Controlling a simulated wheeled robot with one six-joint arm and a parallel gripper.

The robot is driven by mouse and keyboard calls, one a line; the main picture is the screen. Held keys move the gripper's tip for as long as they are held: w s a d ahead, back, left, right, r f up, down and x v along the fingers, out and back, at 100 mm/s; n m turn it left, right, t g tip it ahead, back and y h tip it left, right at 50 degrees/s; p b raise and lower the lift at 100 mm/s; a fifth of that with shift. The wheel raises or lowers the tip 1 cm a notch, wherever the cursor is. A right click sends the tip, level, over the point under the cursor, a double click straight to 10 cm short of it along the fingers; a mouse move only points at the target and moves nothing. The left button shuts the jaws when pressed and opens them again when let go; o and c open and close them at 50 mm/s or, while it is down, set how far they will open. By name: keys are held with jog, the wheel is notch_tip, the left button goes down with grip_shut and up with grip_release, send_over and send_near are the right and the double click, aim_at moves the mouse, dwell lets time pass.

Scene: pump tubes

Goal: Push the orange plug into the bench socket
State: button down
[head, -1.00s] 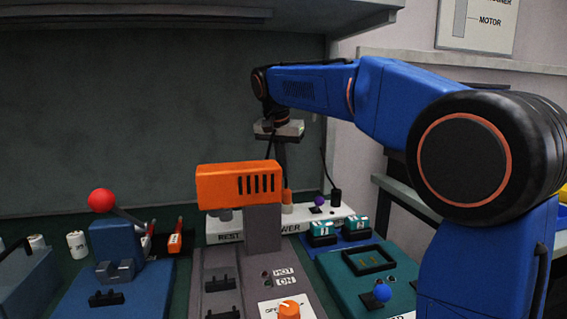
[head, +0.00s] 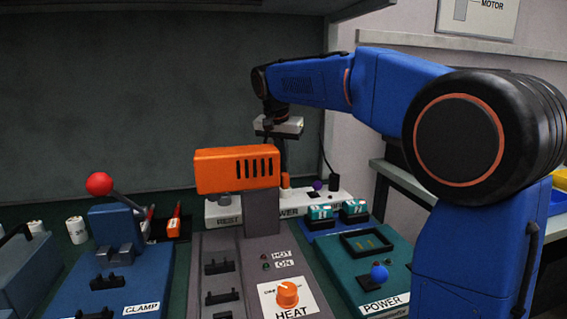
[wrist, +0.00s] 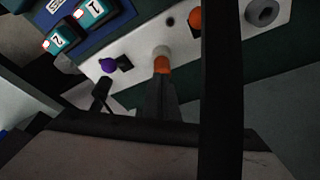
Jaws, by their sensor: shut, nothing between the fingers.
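My gripper (head: 283,170) points straight down behind the orange heater head. Its dark fingers also show in the wrist view (wrist: 162,82), closed together and holding nothing. The orange plug (wrist: 162,65) is right at the fingertips, with a cream collar (wrist: 160,51) beside it on the white bench strip. The fingertips look in contact with the plug's top or very close to it; I cannot tell which. The plug (head: 285,181) is small in the head view. How deep it sits in the socket is hidden.
The white strip (wrist: 233,32) also carries a purple knob (wrist: 107,65), a black plug (head: 334,183) and a grey cylinder (wrist: 262,12). A second orange piece (wrist: 194,18) is partly hidden by a black bar. The orange heater (head: 225,172) stands in front, with a teal power box (head: 345,285) to the right.

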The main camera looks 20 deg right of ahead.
jog(key=shift+f, duration=0.2)
jog(key=shift+r, duration=1.65)
jog(key=v, duration=1.1)
jog(key=shift+r, duration=0.3)
jog(key=shift+s+a, duration=0.1)
jog(key=shift+s, duration=0.1)
